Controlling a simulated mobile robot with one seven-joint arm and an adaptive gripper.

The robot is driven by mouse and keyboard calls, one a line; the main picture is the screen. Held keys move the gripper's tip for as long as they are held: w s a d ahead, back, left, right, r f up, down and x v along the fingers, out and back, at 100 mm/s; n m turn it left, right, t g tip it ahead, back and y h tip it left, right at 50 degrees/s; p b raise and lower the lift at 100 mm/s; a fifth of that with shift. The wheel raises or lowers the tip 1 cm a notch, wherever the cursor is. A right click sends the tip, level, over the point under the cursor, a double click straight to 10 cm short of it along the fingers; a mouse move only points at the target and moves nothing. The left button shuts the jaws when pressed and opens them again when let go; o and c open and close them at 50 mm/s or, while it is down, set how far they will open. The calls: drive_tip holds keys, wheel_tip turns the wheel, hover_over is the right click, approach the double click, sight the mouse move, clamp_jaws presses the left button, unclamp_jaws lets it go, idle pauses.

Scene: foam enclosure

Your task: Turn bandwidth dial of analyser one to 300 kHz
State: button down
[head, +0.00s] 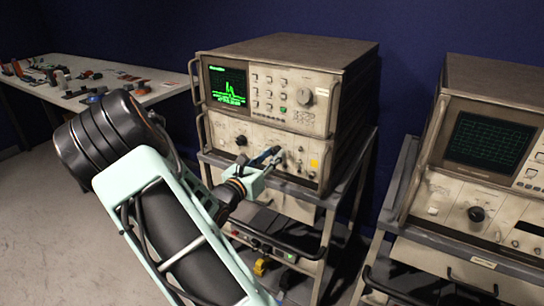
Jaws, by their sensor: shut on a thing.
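The nearer analyser (318,87), a worn beige unit with a lit green trace on its screen (228,86), stands on a cart. Its lower panel holds a black knob (241,140) at the left and smaller controls to the right. My gripper (271,158), pale green with dark and blue fingers, reaches in from the lower left to the middle of this lower panel. Its fingers are shut on a small control there, seemingly the bandwidth dial. The fingers hide that control, so its setting and markings cannot be read.
A second analyser (490,138) with a dark screen stands on its own cart at the right. A white table (165,87) with several small parts is at the back left. Cart rails and handles lie below my gripper. Floor at the left is clear.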

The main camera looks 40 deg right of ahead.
drive_tip(key=shift+f+m, duration=0.1)
drive_tip(key=shift+m, duration=0.2)
drive_tip(key=shift+s+m+b, duration=0.1)
drive_tip(key=shift+m+b, duration=3.4)
drive_tip(key=c, duration=1.6)
unclamp_jaws()
drive_tip(key=shift+a, duration=0.1)
drive_tip(key=v, duration=1.1)
drive_tip(key=shift+s+a, duration=0.2)
drive_tip(key=shift+a, duration=0.15)
